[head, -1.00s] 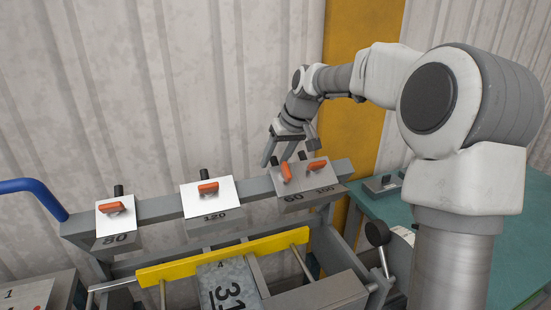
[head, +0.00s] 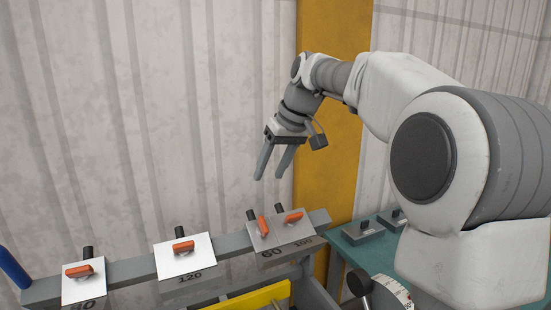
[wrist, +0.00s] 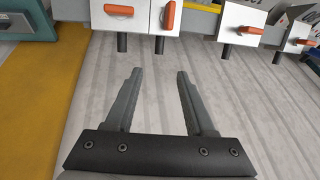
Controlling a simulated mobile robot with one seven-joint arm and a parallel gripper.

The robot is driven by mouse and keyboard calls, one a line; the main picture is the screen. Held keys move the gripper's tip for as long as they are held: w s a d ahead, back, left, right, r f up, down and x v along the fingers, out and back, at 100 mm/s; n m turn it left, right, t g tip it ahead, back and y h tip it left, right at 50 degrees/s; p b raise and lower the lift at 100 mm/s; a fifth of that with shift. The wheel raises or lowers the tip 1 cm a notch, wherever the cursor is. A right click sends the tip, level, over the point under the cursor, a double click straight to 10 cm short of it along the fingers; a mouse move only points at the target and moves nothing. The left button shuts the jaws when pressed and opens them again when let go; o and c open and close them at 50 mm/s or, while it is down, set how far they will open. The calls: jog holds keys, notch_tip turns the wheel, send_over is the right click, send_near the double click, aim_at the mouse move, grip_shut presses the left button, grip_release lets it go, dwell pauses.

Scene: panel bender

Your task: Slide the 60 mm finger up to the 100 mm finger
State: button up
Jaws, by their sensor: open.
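The 60 mm finger (head: 257,243) is a pale block with a white top, an orange lever and a black peg, near the right end of a grey beam. The 100 mm finger (head: 312,229) is directly to its right; their sides look touching, with no gap I can make out. The 60's lever (head: 263,226) points along the block, while the 100's lever (head: 293,216) lies crosswise. My gripper (head: 271,176) is open and empty, above the pair and clear of them. The wrist view shows the gripper (wrist: 158,72), the 60's lever (wrist: 168,15) and the 100's lever (wrist: 120,11).
The 120 finger (head: 184,262) and 80 finger (head: 83,286) sit further left on the grey beam (head: 128,269), spaced apart. A yellow bar (head: 250,298) runs in front. A teal table (head: 350,255) with small grey blocks stands right. A ribbed wall and yellow post are behind.

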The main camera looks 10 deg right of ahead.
jog(key=shift+v, duration=1.5)
jog(key=s+f+m+h, duration=0.1)
jog(key=s+f, duration=0.3)
jog(key=s, duration=0.5)
jog(key=s+a+f+m+t+h, duration=0.1)
jog(key=s+f, duration=0.4)
jog(key=s, duration=0.5)
jog(key=s+f+m+h, duration=0.1)
jog(key=s+f, duration=0.3)
jog(key=s, duration=0.5)
jog(key=shift+s+a+f+t, duration=0.2)
jog(key=shift+s+f+t, duration=0.1)
jog(key=shift+t, duration=0.1)
jog(key=shift+r, duration=0.1)
